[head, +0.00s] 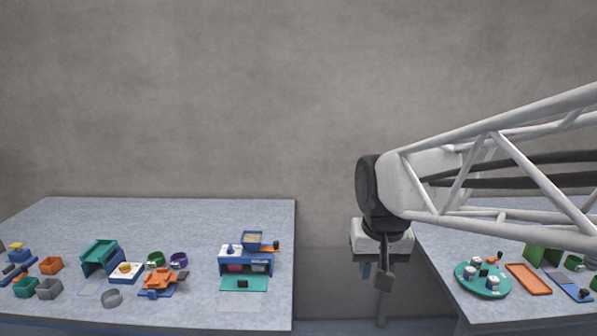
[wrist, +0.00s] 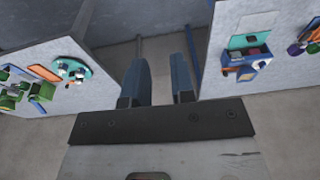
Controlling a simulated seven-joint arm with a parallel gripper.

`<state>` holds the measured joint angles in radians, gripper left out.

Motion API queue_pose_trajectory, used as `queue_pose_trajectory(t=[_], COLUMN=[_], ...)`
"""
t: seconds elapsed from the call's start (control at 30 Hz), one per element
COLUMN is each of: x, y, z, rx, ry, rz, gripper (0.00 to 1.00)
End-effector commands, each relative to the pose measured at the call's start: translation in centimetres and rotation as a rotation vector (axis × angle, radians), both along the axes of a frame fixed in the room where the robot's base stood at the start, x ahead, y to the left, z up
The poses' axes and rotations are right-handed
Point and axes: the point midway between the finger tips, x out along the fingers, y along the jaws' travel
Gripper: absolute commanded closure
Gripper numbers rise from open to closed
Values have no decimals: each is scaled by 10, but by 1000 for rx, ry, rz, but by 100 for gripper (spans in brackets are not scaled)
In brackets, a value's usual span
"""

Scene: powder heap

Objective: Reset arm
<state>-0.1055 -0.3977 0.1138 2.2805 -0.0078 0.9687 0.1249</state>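My gripper (head: 375,271) hangs pointing down over the gap between two grey tables in the head view. In the wrist view my gripper (wrist: 160,68) shows two blue-grey fingers set apart with nothing between them. It is open and touches no object. The left table (head: 190,215) and the right table (head: 440,265) lie on either side of it, both clear of the fingers.
The left table bears a blue stand with a teal tray (head: 244,284), an orange tool (head: 160,281) and several small containers. The right table bears a round teal plate (head: 484,290) with small cups and an orange tray (head: 528,279). A concrete wall stands behind.

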Motion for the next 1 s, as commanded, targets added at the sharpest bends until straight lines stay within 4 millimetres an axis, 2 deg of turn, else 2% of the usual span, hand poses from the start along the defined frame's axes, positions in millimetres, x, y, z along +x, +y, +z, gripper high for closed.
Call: queue_pose_trajectory(t=[0.03, 0.3, 0.5, 0.7, 1.0], x=[-13, -78, -118, -139, -143], y=[-6, -31, -43, -48, -49], z=[-2, -19, -34, -44, -47], rx=[-1, -10, -17, -21, -21], ry=[-6, -31, -48, -56, -57], rz=[-2, -6, -8, -7, -6], gripper=[77, 77, 77, 77, 77])
